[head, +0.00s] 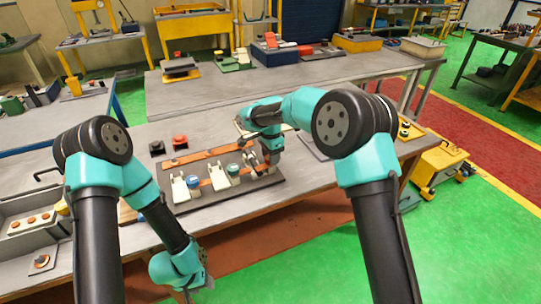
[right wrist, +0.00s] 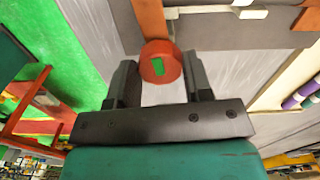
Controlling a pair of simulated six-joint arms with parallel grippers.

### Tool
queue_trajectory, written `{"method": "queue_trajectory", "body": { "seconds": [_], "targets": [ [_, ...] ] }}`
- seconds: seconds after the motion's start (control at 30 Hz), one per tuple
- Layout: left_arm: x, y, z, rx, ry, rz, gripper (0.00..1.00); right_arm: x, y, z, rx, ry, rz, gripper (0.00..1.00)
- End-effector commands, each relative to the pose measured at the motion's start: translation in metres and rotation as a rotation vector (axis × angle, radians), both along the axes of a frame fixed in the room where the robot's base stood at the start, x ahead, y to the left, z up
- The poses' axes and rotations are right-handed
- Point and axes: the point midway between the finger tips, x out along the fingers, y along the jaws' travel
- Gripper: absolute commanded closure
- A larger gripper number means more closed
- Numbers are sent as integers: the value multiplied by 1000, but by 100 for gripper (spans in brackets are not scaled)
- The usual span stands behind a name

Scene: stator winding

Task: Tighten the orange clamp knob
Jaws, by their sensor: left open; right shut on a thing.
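The orange-red clamp knob (right wrist: 152,66), round with a green rectangle on its face, sits between the fingers of my right gripper (right wrist: 160,72) in the right wrist view. The right gripper is shut on it. In the head view my right gripper (head: 261,163) reaches down at the right end of the dark fixture board (head: 240,190), and the knob is not clear there. My left gripper (head: 194,285) is open and hangs low, in front of the table's front edge, away from the board; its fingers are hard to make out.
The board carries orange strips, white clamps (head: 180,190), a blue knob (head: 194,181) and a green knob (head: 233,170). A red button (head: 180,141) and a black button (head: 157,147) stand behind it. A grey tray (head: 30,225) is at left. The table behind the buttons is clear.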

Motion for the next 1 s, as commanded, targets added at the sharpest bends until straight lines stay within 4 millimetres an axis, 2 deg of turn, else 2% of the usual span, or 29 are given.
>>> {"method": "queue_trajectory", "body": {
  "seconds": [0.03, 0.47, 0.5, 0.7, 0.77, 1.0],
  "targets": [
    [0, 0, 0, 0, 0, 0, 49, 2, 1, 5, 3, -10, -11, 78],
    [0, 0, 0, 0, 0, 0, 49, 2, 1, 5, 3, -10, -25, 78],
    [0, 0, 0, 0, 0, 0, 49, 2, 1, 5, 4, -10, -25, 53],
    [0, 0, 0, 0, 0, 0, 49, 1, 0, 3, 2, -6, -24, 34],
    [0, 0, 0, 0, 0, 0, 49, 1, 0, 2, 2, -5, -24, 29],
    [0, 0, 0, 0, 0, 0, 49, 1, 0, 1, 1, -3, -24, 29]
  ]
}}
